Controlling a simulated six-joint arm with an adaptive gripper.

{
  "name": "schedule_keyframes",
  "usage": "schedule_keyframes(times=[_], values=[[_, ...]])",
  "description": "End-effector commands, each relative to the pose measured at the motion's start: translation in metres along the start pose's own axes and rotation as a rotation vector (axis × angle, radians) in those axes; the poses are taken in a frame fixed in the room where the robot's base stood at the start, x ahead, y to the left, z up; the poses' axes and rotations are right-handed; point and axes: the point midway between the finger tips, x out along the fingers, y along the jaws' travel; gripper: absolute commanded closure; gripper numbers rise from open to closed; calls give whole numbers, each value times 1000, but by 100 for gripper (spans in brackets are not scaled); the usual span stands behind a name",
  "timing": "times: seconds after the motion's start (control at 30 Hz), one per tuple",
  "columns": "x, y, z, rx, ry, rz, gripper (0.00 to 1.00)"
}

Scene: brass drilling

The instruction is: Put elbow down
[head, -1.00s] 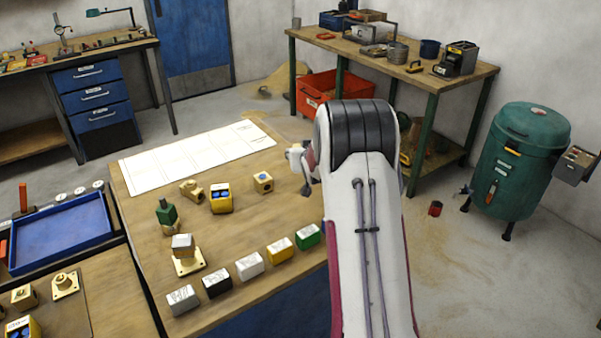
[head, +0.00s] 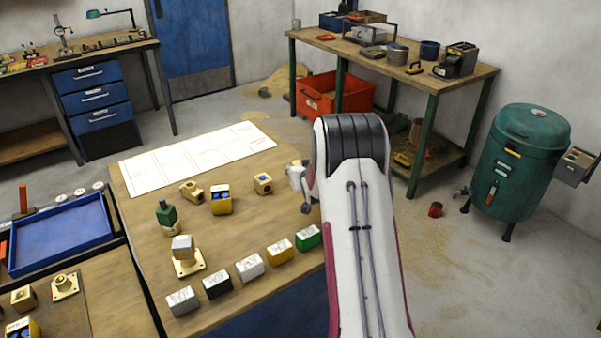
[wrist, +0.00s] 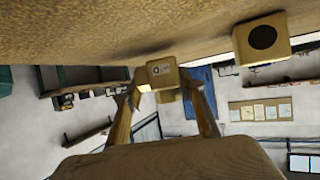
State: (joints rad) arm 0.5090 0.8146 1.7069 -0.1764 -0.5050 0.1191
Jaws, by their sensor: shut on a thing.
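The elbow (wrist: 162,72) is a tan, brass-coloured blocky piece with a small round mark and print on one face. It sits between the two fingertips of my gripper (wrist: 163,93) in the wrist view, and the gripper is shut on it. The wooden bench top (wrist: 80,30) fills the upper part of that view, close to the elbow; I cannot tell whether they touch. In the head view my gripper (head: 302,190) is at the right side of the bench, mostly hidden behind my white arm. A bit of tan shows beside it there.
A brass block with a hole (head: 263,183) stands left of my gripper. A yellow block with blue holes (head: 221,200), another brass fitting (head: 191,190) and a row of labelled blocks (head: 249,267) share the bench. A white marked sheet (head: 195,158) lies at the back.

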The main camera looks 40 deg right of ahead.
Motion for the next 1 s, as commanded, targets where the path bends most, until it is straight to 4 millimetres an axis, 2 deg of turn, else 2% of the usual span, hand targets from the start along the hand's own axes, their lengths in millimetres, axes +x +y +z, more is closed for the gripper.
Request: schedule_keyframes(times=[0.17,0.63,0.67,0.7,0.73,1.0], values=[[5,0,9,0,5,0,99],[7,0,12,0,5,0,99],[7,0,14,0,0,0,58],[7,0,14,0,1,0,47],[7,0,14,0,1,0,44],[7,0,14,0,0,0,44]])
